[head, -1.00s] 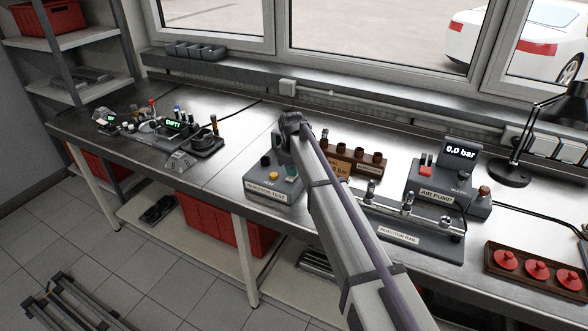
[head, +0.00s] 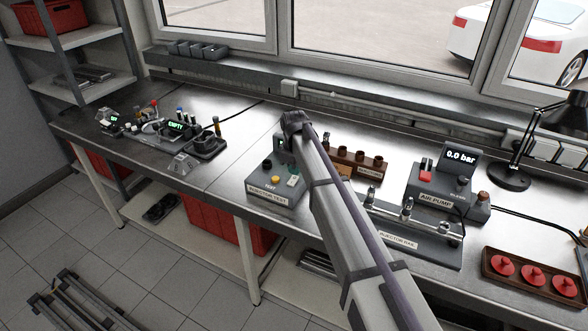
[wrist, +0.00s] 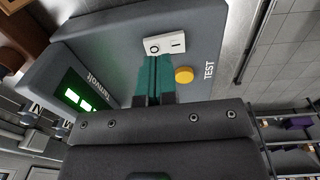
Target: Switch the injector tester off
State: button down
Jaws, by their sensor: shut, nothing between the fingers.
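The injector tester (head: 268,199) is a grey box on the bench, labelled on its front, with a yellow button (head: 275,180) on top. In the wrist view the tester's white rocker switch (wrist: 165,44) carries a circle mark and a dash mark; which side is pressed is unclear. The tester's display (wrist: 82,98) glows green, and the yellow button (wrist: 184,75) is beside my fingers. My gripper (wrist: 155,62) is shut and empty, its teal fingers just short of the rocker in the picture; I cannot tell if they touch it. My arm hides part of the tester's right side in the head view.
The injector rack (head: 400,242) and air pump (head: 440,190), reading 0.0 bar, stand to the right. A brown holder (head: 340,160) is behind my arm. A red-disc tray (head: 525,290) is at far right. Bench left of the tester (head: 225,175) is clear.

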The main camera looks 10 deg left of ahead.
aim_at(292, 181)
notch_tip(292, 181, up, 11)
jog(key=p, duration=0.9)
jog(key=shift+w+a, duration=0.15)
jog(key=shift+w, duration=0.05)
jog(key=shift+t, duration=0.5)
notch_tip(292, 181, down, 14)
jog(key=b, duration=1.4)
jog(key=shift+w, duration=0.15)
jog(key=shift+r, duration=0.15)
